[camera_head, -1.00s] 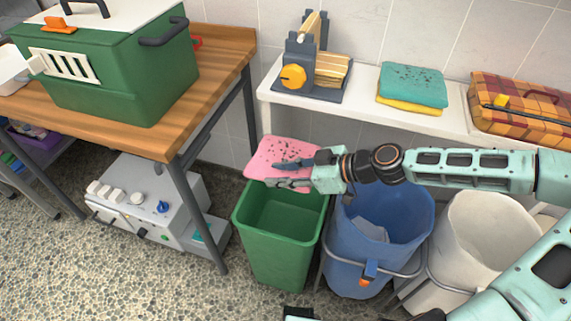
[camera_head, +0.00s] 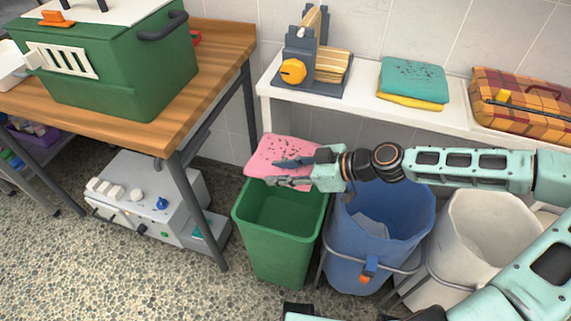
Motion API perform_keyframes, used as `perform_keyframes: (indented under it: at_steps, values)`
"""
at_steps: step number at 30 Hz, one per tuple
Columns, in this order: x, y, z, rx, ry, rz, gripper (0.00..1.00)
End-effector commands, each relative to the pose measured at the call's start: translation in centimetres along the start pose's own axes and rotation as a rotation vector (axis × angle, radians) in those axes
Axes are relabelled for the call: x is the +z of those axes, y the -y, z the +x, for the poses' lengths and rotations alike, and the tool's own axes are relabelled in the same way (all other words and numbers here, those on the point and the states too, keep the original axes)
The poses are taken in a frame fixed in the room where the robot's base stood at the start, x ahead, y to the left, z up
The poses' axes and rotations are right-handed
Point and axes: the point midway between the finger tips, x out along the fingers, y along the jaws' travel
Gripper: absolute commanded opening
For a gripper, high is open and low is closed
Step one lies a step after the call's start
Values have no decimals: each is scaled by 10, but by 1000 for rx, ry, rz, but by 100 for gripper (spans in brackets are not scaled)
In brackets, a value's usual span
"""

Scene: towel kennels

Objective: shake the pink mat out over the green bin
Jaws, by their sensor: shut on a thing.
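The pink mat (camera_head: 275,152) has dark specks scattered on its upper face. My gripper (camera_head: 290,170) is shut on the mat's right side and holds it up, roughly level, above the back part of the green bin (camera_head: 281,240). The fingers hide part of the mat's right edge. The bin stands on the floor, open at the top. The part of its inside that shows looks empty; its bottom is hidden.
A blue bin (camera_head: 375,225) with something pale inside and a white bin (camera_head: 475,245) stand to the right. A white shelf (camera_head: 350,110) behind bears a folded teal towel (camera_head: 413,80) and a plaid case (camera_head: 525,105). A wooden table (camera_head: 165,135) with a green kennel (camera_head: 120,70) is at left.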

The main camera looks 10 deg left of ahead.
Motion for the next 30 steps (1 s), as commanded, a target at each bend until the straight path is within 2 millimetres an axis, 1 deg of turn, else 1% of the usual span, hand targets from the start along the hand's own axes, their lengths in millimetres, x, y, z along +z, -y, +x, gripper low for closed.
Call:
perform_keyframes:
  at_steps: [11, 12, 15, 16, 17, 19, 21, 22, 23, 24, 25, 26, 27, 28, 29, 30]
  values:
    - [-2, 0, -1, 0, 0, -1, 4]
    - [-10, -1, -6, 3, 0, -5, 4]
    - [-52, -2, -29, 5, 4, -12, 4]
    - [-56, -1, -31, 3, 2, -7, 4]
    - [-54, 0, -30, 0, 2, -2, 4]
    - [-23, 3, -11, -9, -2, 11, 4]
    - [-2, 2, 0, -5, -3, 6, 4]
    - [-1, 0, 0, -2, -2, 2, 4]
    - [-9, -1, -5, 3, 0, -5, 4]
    - [-29, -2, -17, 5, 3, -14, 4]
    - [-42, -2, -24, 7, 3, -14, 4]
    - [-51, -2, -29, 5, 4, -12, 4]
    - [-56, 0, -31, 3, 2, -5, 4]
    - [-51, 0, -28, -1, 1, 1, 4]
    - [-39, 2, -20, -6, -2, 6, 4]
    - [-19, 3, -8, -9, -3, 11, 4]
